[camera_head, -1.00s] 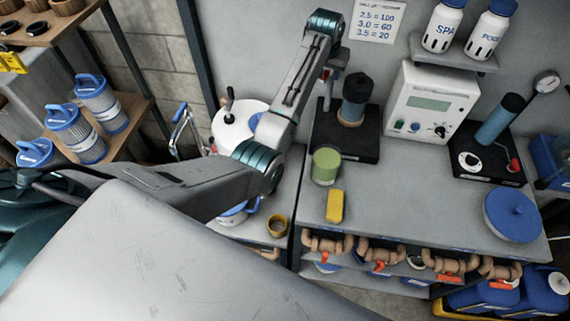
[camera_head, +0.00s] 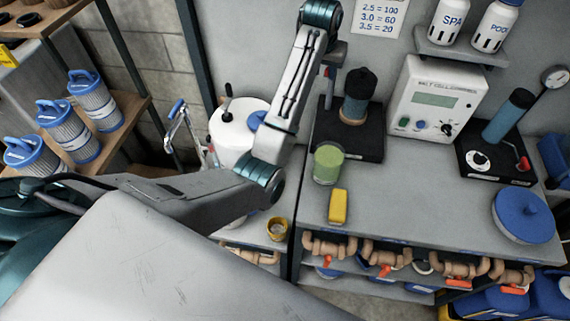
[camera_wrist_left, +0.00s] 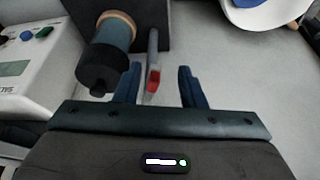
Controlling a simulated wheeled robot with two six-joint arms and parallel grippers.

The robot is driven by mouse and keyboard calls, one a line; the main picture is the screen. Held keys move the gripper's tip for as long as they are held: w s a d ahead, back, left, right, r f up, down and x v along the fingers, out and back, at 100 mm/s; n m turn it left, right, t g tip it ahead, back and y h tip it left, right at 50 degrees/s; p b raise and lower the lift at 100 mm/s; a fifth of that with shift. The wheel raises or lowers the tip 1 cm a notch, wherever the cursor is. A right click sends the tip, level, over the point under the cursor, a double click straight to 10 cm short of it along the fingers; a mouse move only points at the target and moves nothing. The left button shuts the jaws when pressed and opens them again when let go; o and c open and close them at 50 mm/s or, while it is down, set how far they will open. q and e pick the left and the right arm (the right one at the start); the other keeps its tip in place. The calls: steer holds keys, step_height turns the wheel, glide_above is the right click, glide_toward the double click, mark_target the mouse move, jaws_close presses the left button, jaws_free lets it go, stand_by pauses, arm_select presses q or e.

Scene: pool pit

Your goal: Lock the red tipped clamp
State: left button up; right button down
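The clamp's grey lever with a red tip (camera_wrist_left: 153,81) stands beside a dark cylinder (camera_wrist_left: 104,62) on a black base; in the head view the red tip (camera_head: 327,72) shows small beside my wrist. The same cylinder (camera_head: 359,88) stands upright on its black base plate (camera_head: 366,142) on the bench. My left gripper (camera_wrist_left: 160,88) is open, with the red tip between its two blue fingers in the picture, nearer the left one. I cannot tell whether it touches either finger. In the head view my wrist and forearm partly hide the lever. My right gripper is not in view.
On the grey bench are a green cup (camera_head: 328,164), a yellow block (camera_head: 339,206), a white meter box (camera_head: 436,98), another black stand (camera_head: 498,166) and a blue lid (camera_head: 523,215). Pipes with orange handles run along the front. A white tank (camera_head: 231,130) stands left.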

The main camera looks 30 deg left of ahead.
arm_select(q)
steer(key=s+a+f, duration=0.1)
steer(key=s+f, duration=0.4)
steer(key=f, duration=0.3)
steer(key=s+a+f+b, duration=0.1)
steer(key=s+f, duration=0.4)
steer(key=f, duration=0.4)
steer(key=s+a+f, duration=0.1)
steer(key=s+f, duration=0.4)
steer(key=f, duration=0.4)
steer(key=shift+a+f+m+g, duration=0.15)
steer(key=shift+f+m+g, duration=0.15)
steer(key=shift+g, duration=0.1)
